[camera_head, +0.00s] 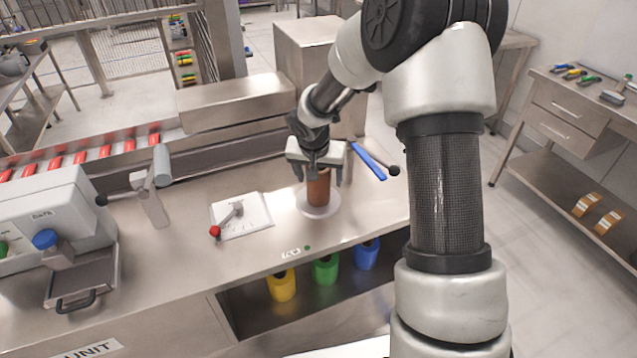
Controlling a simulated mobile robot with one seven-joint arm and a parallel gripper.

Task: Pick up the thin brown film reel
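The brown film reel (318,190) stands upright on a pale round disc (306,211) on the steel workbench. It looks like a narrow brown cylinder. My gripper (319,178) is above it, pointing down, with one finger on each side of its upper part. The fingers look spread wider than the reel, with a gap on each side, so the gripper appears open. The top of the reel is hidden behind the gripper.
A white plate with a red-knobbed lever (240,215) is to the left. A grey machine (50,225) stands at far left. Yellow (282,286), green (325,270) and blue (366,254) containers sit under the bench.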

